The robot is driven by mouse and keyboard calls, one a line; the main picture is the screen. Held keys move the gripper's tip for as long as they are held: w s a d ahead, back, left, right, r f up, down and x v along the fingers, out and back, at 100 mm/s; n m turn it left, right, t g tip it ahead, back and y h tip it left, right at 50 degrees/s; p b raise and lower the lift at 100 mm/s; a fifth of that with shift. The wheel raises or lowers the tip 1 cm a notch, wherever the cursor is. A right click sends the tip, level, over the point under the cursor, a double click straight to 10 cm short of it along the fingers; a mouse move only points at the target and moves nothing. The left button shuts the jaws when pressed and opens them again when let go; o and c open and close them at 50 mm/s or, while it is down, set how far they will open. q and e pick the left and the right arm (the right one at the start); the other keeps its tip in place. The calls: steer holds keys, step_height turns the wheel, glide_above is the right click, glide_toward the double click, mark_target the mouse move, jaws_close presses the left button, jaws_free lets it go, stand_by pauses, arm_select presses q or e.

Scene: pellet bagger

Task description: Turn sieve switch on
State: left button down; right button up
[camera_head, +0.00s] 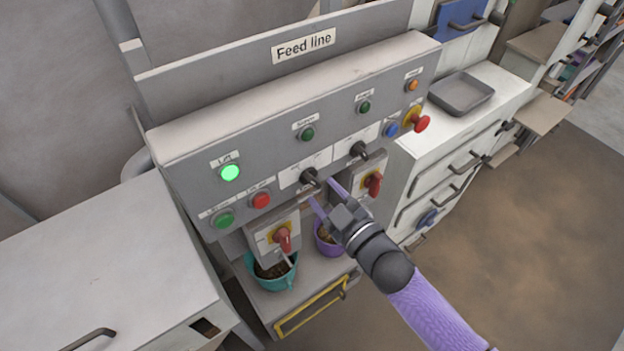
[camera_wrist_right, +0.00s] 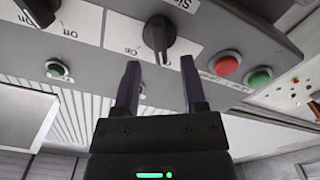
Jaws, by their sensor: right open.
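The sieve switch (camera_head: 309,176) is a black rotary knob on a white label plate in the middle of the grey Feed line panel (camera_head: 270,103). The small lamp (camera_head: 307,134) above it is dark green and unlit. My right gripper (camera_head: 320,189) is open just in front of this knob. In the right wrist view the picture is upside down, and the knob (camera_wrist_right: 158,35) stands beyond and between the two fingertips (camera_wrist_right: 160,65). I cannot tell whether the fingers touch it. Its exact setting is hard to read. My left gripper is not in view.
A second black knob (camera_head: 358,150) sits to the right. The lift lamp (camera_head: 230,173) glows green above a green button (camera_head: 222,218) and a red button (camera_head: 261,200). Red-handled switches (camera_head: 283,239) (camera_head: 374,184) hang below, near a teal bucket (camera_head: 272,280) and a purple bucket (camera_head: 326,243).

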mark_target(312, 180)
steer(key=shift+x, duration=1.5)
jaws_close()
